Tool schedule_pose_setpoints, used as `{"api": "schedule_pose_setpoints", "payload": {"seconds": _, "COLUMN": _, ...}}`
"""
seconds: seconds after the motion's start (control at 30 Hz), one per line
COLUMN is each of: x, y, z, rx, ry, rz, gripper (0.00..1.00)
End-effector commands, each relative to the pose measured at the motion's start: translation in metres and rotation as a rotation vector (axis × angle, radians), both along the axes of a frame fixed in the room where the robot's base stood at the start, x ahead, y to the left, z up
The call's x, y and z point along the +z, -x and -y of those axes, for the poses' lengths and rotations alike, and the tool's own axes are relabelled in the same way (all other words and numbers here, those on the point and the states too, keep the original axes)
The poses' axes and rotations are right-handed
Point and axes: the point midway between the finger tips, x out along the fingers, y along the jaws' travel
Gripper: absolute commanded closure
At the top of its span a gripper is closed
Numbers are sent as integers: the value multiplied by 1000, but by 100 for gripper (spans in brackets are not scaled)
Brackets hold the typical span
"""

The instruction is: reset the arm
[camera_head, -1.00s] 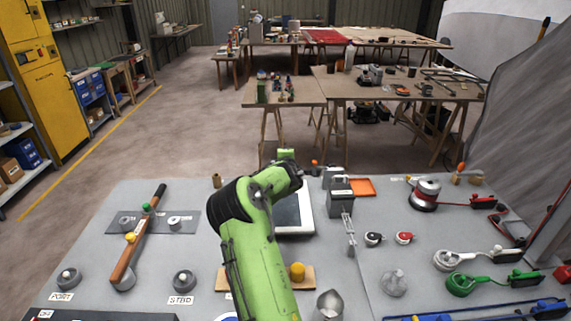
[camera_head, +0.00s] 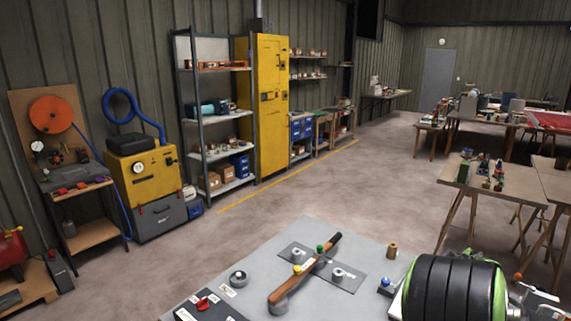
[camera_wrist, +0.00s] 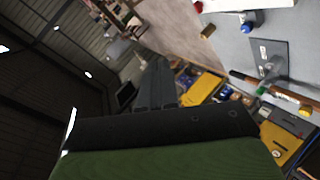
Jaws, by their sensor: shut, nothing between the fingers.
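My arm (camera_head: 452,288), with a black ribbed sleeve and green edges, fills the bottom right of the head view, over the grey table. My gripper (camera_wrist: 158,66) shows in the wrist view as dark fingers pressed together, pointing up the picture with nothing between them. The green and black wrist housing fills the bottom of that view. The fingers are clear of everything, with the shop visible tilted behind them. The gripper itself is not visible in the head view.
The grey table (camera_head: 235,282) bears a wooden-handled tool (camera_head: 303,269) across a dark plate (camera_head: 345,279). A yellow cabinet (camera_head: 270,108), grey shelves (camera_head: 222,138) and a yellow machine (camera_head: 146,172) stand along the left wall. A trestle table (camera_head: 470,187) is at right. The floor between is clear.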

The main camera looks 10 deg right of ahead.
Motion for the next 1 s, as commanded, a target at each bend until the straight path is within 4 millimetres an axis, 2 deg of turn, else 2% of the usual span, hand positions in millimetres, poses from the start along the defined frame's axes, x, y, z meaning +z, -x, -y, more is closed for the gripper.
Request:
{"api": "schedule_pose_setpoints", "payload": {"seconds": 0.03, "x": 10, "y": 2, "z": -32, "rx": 5, "ry": -113, "rz": 37, "gripper": 100}}
{"api": "schedule_pose_setpoints", "payload": {"seconds": 0.17, "x": 26, "y": 20, "z": -120, "rx": 25, "ry": -399, "rz": 67, "gripper": 100}}
{"api": "schedule_pose_setpoints", "payload": {"seconds": 0.2, "x": 31, "y": 29, "z": -147, "rx": 33, "ry": -476, "rz": 61, "gripper": 100}}
{"api": "schedule_pose_setpoints", "payload": {"seconds": 0.27, "x": 36, "y": 46, "z": -186, "rx": 45, "ry": -580, "rz": 44, "gripper": 100}}
{"api": "schedule_pose_setpoints", "payload": {"seconds": 0.3, "x": 40, "y": 59, "z": -211, "rx": 51, "ry": -641, "rz": 26, "gripper": 100}}
{"api": "schedule_pose_setpoints", "payload": {"seconds": 0.37, "x": 43, "y": 84, "z": -248, "rx": 59, "ry": -722, "rz": -7, "gripper": 100}}
{"api": "schedule_pose_setpoints", "payload": {"seconds": 0.4, "x": 45, "y": 102, "z": -270, "rx": 62, "ry": -765, "rz": -34, "gripper": 100}}
{"api": "schedule_pose_setpoints", "payload": {"seconds": 0.47, "x": 44, "y": 133, "z": -300, "rx": 57, "ry": -820, "rz": -79, "gripper": 100}}
{"api": "schedule_pose_setpoints", "payload": {"seconds": 0.5, "x": 42, "y": 154, "z": -318, "rx": 50, "ry": -847, "rz": -111, "gripper": 100}}
{"api": "schedule_pose_setpoints", "payload": {"seconds": 0.6, "x": 34, "y": 205, "z": -347, "rx": 16, "ry": -883, "rz": -180, "gripper": 100}}
{"api": "schedule_pose_setpoints", "payload": {"seconds": 0.7, "x": 25, "y": 239, "z": -360, "rx": -24, "ry": -891, "rz": -220, "gripper": 100}}
{"api": "schedule_pose_setpoints", "payload": {"seconds": 0.8, "x": 20, "y": 254, "z": -364, "rx": -48, "ry": -892, "rz": -239, "gripper": 100}}
{"api": "schedule_pose_setpoints", "payload": {"seconds": 1.0, "x": 20, "y": 255, "z": -364, "rx": -53, "ry": -894, "rz": -241, "gripper": 100}}
